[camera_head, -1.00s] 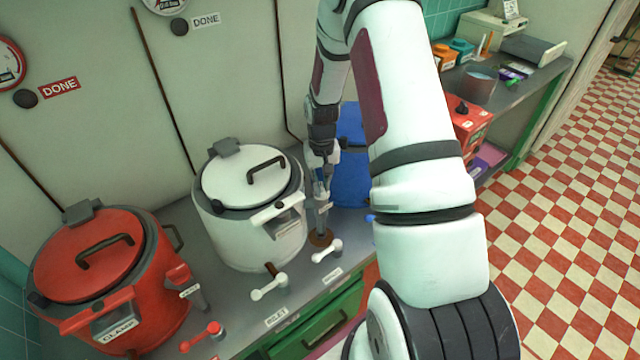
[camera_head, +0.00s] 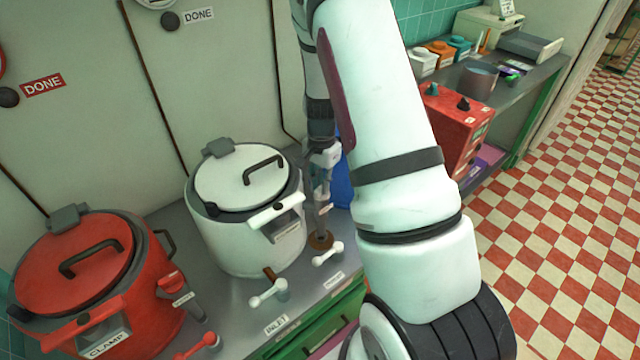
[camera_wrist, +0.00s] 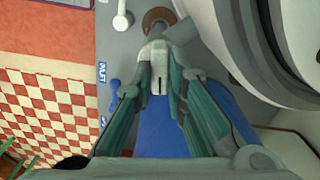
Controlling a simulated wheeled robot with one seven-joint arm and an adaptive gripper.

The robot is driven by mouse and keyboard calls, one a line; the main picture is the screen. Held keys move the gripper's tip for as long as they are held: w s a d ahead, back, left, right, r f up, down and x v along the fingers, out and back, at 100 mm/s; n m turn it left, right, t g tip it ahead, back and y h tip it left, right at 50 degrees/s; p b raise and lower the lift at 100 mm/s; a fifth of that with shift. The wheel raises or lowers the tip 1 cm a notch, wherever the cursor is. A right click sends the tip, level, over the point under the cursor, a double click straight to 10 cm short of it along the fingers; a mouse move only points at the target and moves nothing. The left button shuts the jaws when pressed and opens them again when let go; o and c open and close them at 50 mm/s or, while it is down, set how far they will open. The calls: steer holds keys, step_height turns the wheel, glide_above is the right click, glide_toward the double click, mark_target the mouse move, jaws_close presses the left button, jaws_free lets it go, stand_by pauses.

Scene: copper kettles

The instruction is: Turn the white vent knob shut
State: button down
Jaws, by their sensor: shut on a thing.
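The white kettle (camera_head: 247,225) stands on the grey counter, its lid closed. My gripper (camera_head: 322,195) is right beside it, on the right. It points down over an upright post with a round copper-brown base (camera_head: 320,241). In the wrist view my gripper (camera_wrist: 160,72) is shut on a pale grey-white piece above that brown base (camera_wrist: 158,18). I take this piece to be the white vent knob (camera_wrist: 154,52); the fingers partly hide it, and its turn angle cannot be read.
White levers (camera_head: 268,292) (camera_head: 327,254) stand along the counter's front. The red kettle (camera_head: 85,285) is at left. A blue kettle (camera_head: 343,185) is mostly hidden behind my arm and lies below my gripper in the wrist view (camera_wrist: 160,132). A red box (camera_head: 452,130) is at right.

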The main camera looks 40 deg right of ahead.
steer(key=shift+m, duration=1.1)
steer(key=c, duration=1.6)
jaws_free()
steer(key=shift+r, duration=0.1)
step_height(320, 180, up, 12)
